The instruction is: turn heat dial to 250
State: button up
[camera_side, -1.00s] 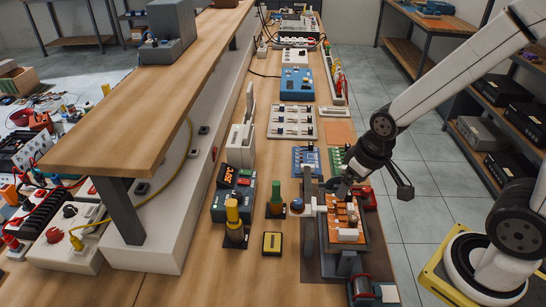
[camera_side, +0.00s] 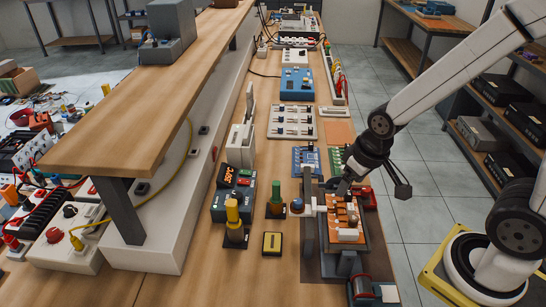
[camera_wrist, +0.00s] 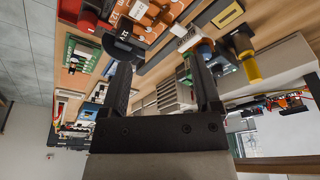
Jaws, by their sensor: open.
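The heat station is a teal unit (camera_side: 219,206) left of the orange board in the side view. Its tilted black display (camera_side: 229,174) shows orange digits that look like 350°C, though they are small. Red and dark controls sit beside the display; I cannot make out the dial's setting. My gripper (camera_side: 342,188) is above the far end of the orange board, well to the right of the station, with a gap between them. In the wrist view my gripper (camera_wrist: 163,55) has its two dark fingers wide apart. I see nothing held. I cannot clearly identify the station in the wrist view.
The orange board (camera_side: 346,232) sits in a dark frame under my gripper. A green-topped post (camera_side: 276,197), a yellow-topped post (camera_side: 234,212) and a small yellow-faced block (camera_side: 271,243) stand near the station. A raised wooden shelf (camera_side: 150,95) runs along the left.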

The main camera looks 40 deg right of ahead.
jog(key=w+a+m+g, duration=0.1)
jog(key=w+a+m, duration=0.25)
jog(key=w, duration=0.45)
jog(key=w+a+m+g, duration=0.1)
jog(key=w+a+m, duration=0.1)
jog(key=w+m, duration=0.4)
jog(key=m+g, duration=0.1)
jog(key=m, duration=0.7)
send_over(236, 195)
jog(key=f, duration=0.4)
jog(key=shift+d+f, duration=0.35)
jog(key=shift+f, duration=0.05)
jog(key=shift+w+a+f+m, duration=0.15)
jog(key=shift+w+a+m, duration=0.1)
jog(key=shift+a, duration=0.1)
jog(key=shift+f, duration=0.1)
jog(key=shift+s+f, duration=0.2)
jog(key=shift+f, duration=3.65)
grip_shut()
